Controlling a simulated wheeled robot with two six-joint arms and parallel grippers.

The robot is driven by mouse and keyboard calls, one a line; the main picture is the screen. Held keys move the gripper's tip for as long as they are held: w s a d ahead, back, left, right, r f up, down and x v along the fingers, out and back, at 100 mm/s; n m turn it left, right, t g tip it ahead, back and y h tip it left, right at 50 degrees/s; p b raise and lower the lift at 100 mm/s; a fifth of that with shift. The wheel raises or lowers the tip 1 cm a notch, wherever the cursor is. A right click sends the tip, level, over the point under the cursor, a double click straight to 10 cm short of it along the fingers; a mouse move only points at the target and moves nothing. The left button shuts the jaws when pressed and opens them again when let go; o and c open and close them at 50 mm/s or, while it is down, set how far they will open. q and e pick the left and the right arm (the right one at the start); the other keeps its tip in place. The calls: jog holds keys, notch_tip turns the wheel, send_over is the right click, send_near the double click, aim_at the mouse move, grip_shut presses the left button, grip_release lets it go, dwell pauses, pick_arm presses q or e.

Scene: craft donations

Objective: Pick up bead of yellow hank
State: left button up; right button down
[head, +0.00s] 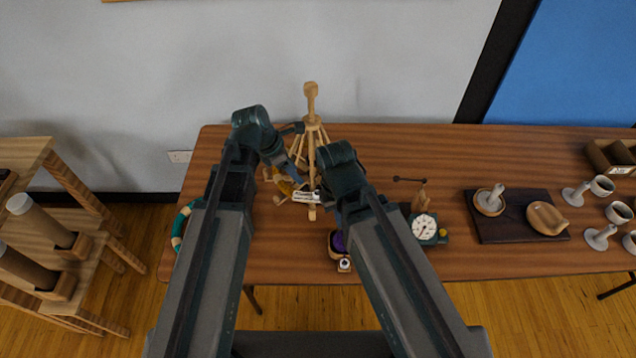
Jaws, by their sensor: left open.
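A yellow hank (286,187) lies on the wooden table near the foot of a wooden stand, partly covered by my left arm. Its bead is too small to make out. My left gripper (299,182) is open and points down just beside or above the hank; I cannot tell whether it touches. My right arm comes in from the right, and its gripper is mostly hidden behind the arm, so its jaws cannot be read.
The wooden stand (311,110) rises close to both grippers. A dial scale (424,228), a small container with purple contents (336,243) and a dark board (510,228) with wooden bowls stand nearby. A striped ring (180,228) lies at the left edge.

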pick_arm(q)
jog(key=b, duration=0.7)
send_near(314, 193)
jog(key=x, duration=0.2)
jog(key=shift+s+d+f, duration=0.1)
jog(key=shift+f, duration=0.3)
jog(key=b+x, duration=0.6)
jog(key=shift+d, duration=0.25)
jog(key=shift+r, duration=0.1)
jog(key=shift+c, duration=0.3)
grip_shut()
